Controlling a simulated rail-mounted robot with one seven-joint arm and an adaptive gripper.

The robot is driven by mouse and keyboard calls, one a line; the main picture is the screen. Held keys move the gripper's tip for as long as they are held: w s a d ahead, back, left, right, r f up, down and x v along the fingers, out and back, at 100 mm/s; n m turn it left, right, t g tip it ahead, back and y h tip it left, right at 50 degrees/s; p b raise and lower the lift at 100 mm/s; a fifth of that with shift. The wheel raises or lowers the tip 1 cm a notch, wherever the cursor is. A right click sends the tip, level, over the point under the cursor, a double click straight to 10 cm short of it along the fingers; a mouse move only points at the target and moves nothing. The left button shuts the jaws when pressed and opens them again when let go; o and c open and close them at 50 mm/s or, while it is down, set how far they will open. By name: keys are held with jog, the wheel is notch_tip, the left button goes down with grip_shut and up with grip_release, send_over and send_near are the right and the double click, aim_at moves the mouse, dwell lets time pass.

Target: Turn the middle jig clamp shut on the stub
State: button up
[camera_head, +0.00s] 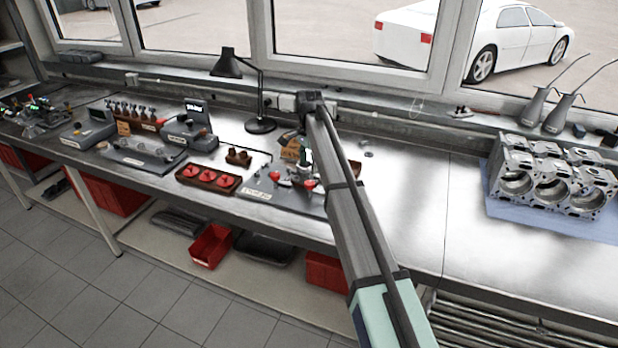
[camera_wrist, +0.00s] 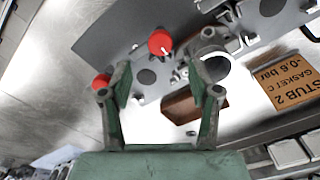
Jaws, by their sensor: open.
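The grey jig plate (camera_wrist: 110,35) lies below my gripper in the wrist view; it also shows on the bench in the head view (camera_head: 262,190), partly behind my arm. Two red clamp knobs show in the wrist view: one (camera_wrist: 160,42) beside the grey ring-shaped stub (camera_wrist: 211,60), the other (camera_wrist: 101,82) close to the left finger. Which knob is the middle clamp's, I cannot tell. My gripper (camera_wrist: 165,85) is open and empty, its fingers over the jig's edge. The right finger overlaps the stub in the picture; contact is unclear. My arm largely hides the gripper in the head view.
A tan "STUB 2" card (camera_wrist: 289,82) lies beside the jig. An engine block (camera_head: 550,178) sits at right on a blue mat. Bench between is mostly clear.

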aim_at(309, 183)
notch_tip(309, 183, down, 7)
jog(key=shift+f+p, duration=0.2)
jog(key=shift+p, duration=0.65)
jog(key=c, duration=1.2)
